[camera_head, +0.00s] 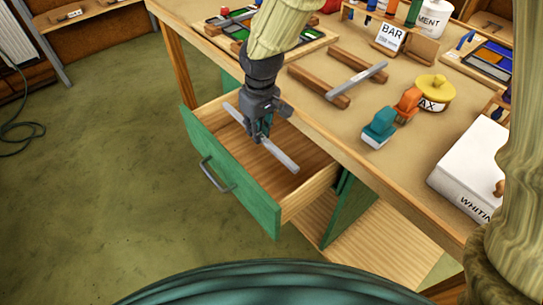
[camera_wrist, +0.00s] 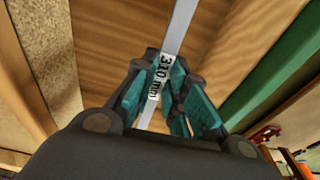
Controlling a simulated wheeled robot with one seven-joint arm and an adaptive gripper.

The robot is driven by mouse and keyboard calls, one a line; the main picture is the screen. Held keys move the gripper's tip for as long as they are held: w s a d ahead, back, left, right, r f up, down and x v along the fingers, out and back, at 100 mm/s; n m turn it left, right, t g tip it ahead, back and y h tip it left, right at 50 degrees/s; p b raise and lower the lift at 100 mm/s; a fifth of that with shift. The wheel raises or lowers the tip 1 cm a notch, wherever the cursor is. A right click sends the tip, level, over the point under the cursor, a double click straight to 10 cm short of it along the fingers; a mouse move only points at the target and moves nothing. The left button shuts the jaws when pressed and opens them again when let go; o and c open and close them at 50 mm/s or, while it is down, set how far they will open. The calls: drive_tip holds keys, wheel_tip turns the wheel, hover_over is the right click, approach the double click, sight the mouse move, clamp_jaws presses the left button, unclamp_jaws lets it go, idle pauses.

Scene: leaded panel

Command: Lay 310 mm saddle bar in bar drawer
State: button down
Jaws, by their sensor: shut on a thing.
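The saddle bar (camera_head: 281,157) is a thin grey flat bar. In the wrist view the bar (camera_wrist: 180,25) carries a white label reading "310 mm" between my fingers. My gripper (camera_head: 262,133) is shut on it near its middle and also shows in the wrist view (camera_wrist: 168,92). The open drawer (camera_head: 228,165) has a green front with a grey handle and a bare wooden floor. The bar is over the drawer, lying diagonally in the picture; I cannot tell whether it touches the floor.
On the bench (camera_head: 330,115), another grey bar (camera_head: 357,80) rests across two wooden blocks (camera_head: 318,86).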

sight(259, 161)
drive_tip(key=shift+w+f, duration=0.2)
drive_tip(key=shift+f, duration=0.45)
drive_tip(key=shift+f+b, duration=0.8)
drive_tip(key=shift+f, duration=4.1)
drive_tip(key=shift+f, duration=0.1)
drive_tip(key=c, duration=1.4)
unclamp_jaws()
drive_tip(key=shift+c, duration=0.2)
drive_tip(key=shift+s, duration=0.1)
drive_tip(key=r, duration=0.4)
drive_tip(key=r+p, duration=0.1)
drive_tip(key=r, duration=0.3)
drive_tip(key=s+d+r, duration=0.1)
drive_tip(key=r, duration=0.3)
drive_tip(key=shift+s, duration=0.1)
